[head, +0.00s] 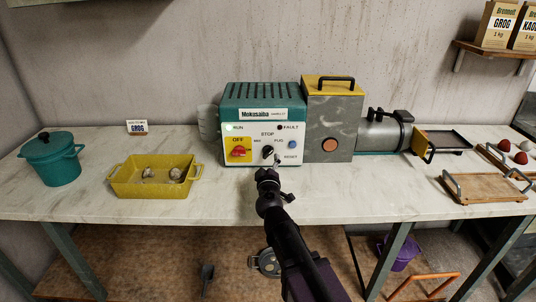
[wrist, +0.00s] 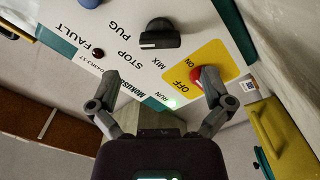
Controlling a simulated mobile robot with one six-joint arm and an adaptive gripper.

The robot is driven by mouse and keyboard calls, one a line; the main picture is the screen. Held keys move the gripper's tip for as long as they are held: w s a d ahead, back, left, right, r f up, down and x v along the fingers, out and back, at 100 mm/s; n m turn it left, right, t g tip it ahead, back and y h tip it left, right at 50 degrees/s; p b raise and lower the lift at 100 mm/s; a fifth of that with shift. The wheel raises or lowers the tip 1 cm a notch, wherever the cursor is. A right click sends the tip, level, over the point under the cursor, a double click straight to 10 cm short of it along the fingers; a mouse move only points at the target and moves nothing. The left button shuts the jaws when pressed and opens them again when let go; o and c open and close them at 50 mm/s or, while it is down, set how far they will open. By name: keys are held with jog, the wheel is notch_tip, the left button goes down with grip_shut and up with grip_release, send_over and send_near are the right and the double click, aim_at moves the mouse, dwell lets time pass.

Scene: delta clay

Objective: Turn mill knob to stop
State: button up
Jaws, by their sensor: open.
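The mill knob (head: 268,152) is a black rotary knob on the white front panel of the teal control box (head: 262,97). It also shows at the top of the wrist view (wrist: 160,34). Labels MIX, STOP and PUG surround it; its white mark seems to point to the PUG side. The green RUN lamp (wrist: 172,103) is lit. My gripper (head: 266,174) is in front of the panel, just below the knob in the head view. In the wrist view my gripper (wrist: 160,76) is open and empty, its fingers apart and not around the knob.
A red switch (wrist: 207,78) on a yellow plate lies by one fingertip; I cannot tell whether they touch. A blue reset button (head: 292,144) is right of the knob. A yellow tray (head: 118,186) and teal pot (head: 50,165) stand left. The bench front is clear.

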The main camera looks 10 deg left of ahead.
aim_at(268, 155)
jog(key=shift+w+a, duration=0.15)
jog(key=shift+w, duration=0.95)
jog(key=shift+w+a, duration=0.2)
jog(key=shift+w, duration=0.95)
jog(key=shift+w+a, duration=0.15)
jog(key=shift+w, duration=0.95)
jog(key=c, duration=1.1)
